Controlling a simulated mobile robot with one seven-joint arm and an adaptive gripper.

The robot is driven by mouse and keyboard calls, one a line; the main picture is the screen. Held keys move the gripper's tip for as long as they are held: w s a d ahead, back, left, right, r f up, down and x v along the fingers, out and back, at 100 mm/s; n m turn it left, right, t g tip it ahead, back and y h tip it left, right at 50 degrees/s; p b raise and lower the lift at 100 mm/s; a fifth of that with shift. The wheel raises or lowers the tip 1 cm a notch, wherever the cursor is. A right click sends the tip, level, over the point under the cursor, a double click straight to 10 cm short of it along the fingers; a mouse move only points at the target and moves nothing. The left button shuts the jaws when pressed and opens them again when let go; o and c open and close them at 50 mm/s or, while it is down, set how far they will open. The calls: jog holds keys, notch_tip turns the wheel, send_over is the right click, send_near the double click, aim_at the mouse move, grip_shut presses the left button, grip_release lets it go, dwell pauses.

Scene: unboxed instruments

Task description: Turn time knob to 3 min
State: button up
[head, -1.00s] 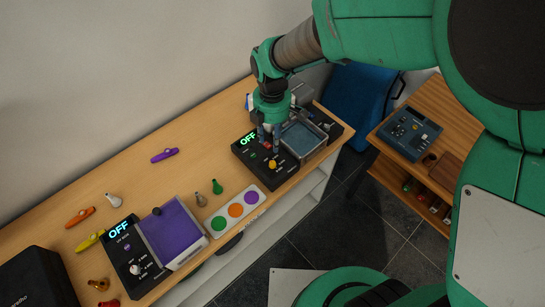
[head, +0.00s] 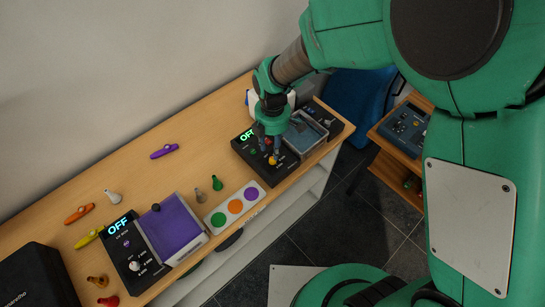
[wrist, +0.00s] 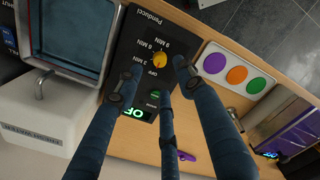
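A black timer box (head: 247,161) stands on the wooden table, with a lit green OFF display and a yellow time knob (head: 272,160). In the wrist view, the yellow knob (wrist: 160,59) sits beside printed OFF, 3 MIN, 6 MIN and 9 MIN marks. Its exact pointer direction is too small to tell. A green button (wrist: 154,95) lies between the knob and the display. My gripper (head: 269,147) is above the box, pointing down, close to the knob. In the wrist view, my gripper's blue fingers (wrist: 148,82) are spread and empty; contact with the knob is not visible.
A clear-lidded tray (head: 305,133) adjoins the timer box on the right. A white panel with coloured discs (head: 236,204) lies to its left. A second box with a purple pad (head: 172,230) stands further left.

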aim_at(272, 159)
jog(key=shift+f+b, duration=0.3)
jog(key=shift+f, duration=3.1)
grip_shut()
